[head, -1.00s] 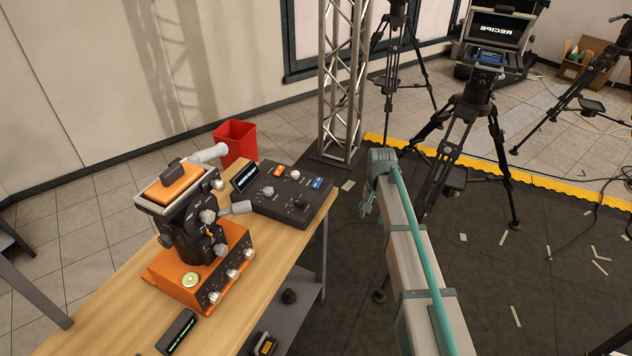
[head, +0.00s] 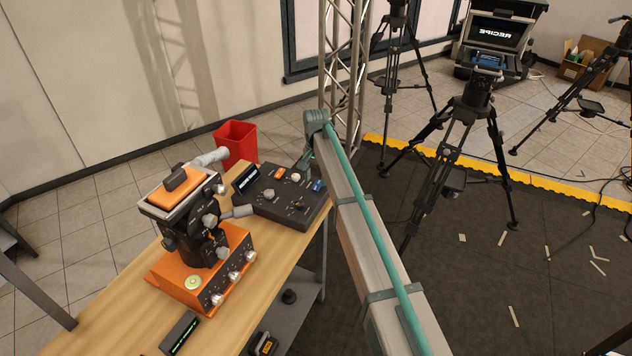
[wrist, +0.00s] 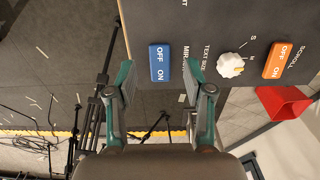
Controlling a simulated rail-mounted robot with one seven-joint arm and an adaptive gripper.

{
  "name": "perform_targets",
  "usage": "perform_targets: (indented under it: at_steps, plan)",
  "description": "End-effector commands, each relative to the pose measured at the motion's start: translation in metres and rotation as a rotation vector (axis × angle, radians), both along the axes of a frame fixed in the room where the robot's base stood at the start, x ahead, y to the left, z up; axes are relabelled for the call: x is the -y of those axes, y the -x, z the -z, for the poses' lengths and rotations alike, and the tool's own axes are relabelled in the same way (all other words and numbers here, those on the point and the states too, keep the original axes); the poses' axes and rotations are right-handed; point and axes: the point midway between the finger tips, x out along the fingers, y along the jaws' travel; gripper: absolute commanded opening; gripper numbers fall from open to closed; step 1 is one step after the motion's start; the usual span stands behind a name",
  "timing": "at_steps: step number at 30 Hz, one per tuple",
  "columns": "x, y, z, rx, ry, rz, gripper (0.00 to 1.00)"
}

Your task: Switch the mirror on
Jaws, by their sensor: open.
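The dark control box (head: 290,208) sits at the far end of the wooden table. Its blue rocker switch (wrist: 160,64), marked OFF and ON, has a partly hidden label beginning MIR beside it. The same blue switch (head: 317,186) shows in the head view near the box's right corner. I cannot tell which side of it is pressed. My gripper (wrist: 160,78) is open and empty, and in the wrist view its fingers straddle the blue switch with a gap on both sides. In the head view my gripper (head: 306,161) is over the box's far right edge, partly hidden by my arm.
An orange SCROLL switch (wrist: 279,61) and a white text size knob (wrist: 231,65) share the panel. An orange machine (head: 200,250) stands nearer on the table (head: 100,325). A truss post (head: 345,70), a red bin (head: 236,142) and tripods (head: 465,130) stand around.

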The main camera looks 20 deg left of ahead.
Motion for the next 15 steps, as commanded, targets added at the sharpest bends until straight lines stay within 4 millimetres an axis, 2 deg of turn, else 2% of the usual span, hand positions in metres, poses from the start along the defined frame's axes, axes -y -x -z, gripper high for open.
perform_targets:
  at_steps: [6,15]
  plan:
    - [0.0,0.0,0.024,-0.001,0.001,0.0,0.52]
    - [0.0,0.0,0.033,0.001,-0.001,0.0,0.52]
